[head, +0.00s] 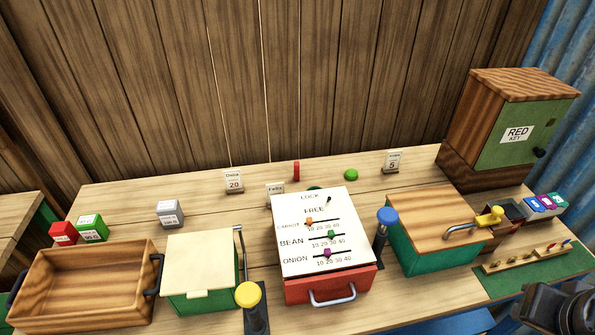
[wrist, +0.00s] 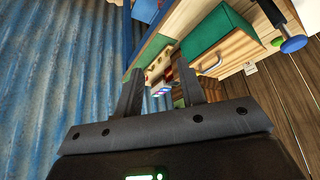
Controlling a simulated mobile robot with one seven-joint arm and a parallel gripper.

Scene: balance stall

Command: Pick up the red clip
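A small wooden rack (head: 527,257) on a green mat (head: 540,275) at the right of the table carries several small coloured pieces. One looks red (head: 552,246), and may be the red clip; it is too small to be sure. My gripper shows in the wrist view (wrist: 160,82) with its two dark fingers apart and nothing between them. It is turned sideways, with the table end beyond the fingertips. In the head view, a dark part of my arm is at the bottom right, in front of the mat.
A wooden cabinet labelled RED KEY (head: 510,125) stands at the back right. Blue corrugated wall (head: 575,120) borders the right side.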

